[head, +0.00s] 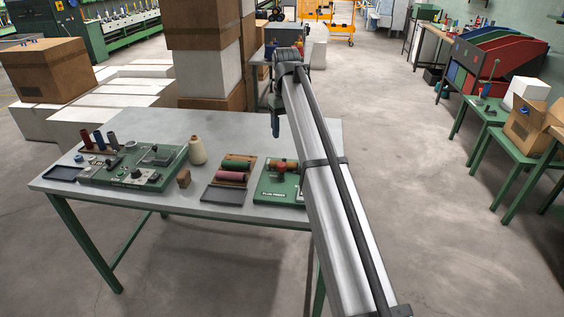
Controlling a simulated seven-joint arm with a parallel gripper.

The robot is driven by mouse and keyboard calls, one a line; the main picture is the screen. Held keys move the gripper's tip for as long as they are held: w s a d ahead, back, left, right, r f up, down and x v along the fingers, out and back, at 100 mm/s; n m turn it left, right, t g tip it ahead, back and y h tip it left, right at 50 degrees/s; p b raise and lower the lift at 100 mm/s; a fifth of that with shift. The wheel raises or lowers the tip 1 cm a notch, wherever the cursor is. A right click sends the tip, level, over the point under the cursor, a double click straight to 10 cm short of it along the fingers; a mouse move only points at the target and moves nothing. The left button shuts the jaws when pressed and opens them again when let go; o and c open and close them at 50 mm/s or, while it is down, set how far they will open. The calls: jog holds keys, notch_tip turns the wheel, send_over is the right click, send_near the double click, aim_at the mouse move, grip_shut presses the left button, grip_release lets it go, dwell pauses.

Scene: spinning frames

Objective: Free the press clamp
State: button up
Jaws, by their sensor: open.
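A green press unit (268,192) with white lettering on its front stands at the right part of the grey table, partly hidden behind my arm. A red knob (279,169) and an orange-brown cylinder (290,163) sit on top of it. I cannot make out the clamp's own shape or whether it is closed on the cylinder. My gripper (275,127) points down above the far side of the table, beyond the press and apart from it. It is small in view, open, and no object shows in it.
Stacked boxes (208,62) stand behind. The table's far middle is bare.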

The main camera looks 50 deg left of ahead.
aim_at(282, 165)
jog(key=f, duration=0.8)
jog(key=s+f, duration=0.1)
jog(key=f, duration=0.4)
jog(key=shift+a, duration=0.35)
grip_shut()
dwell(0.4)
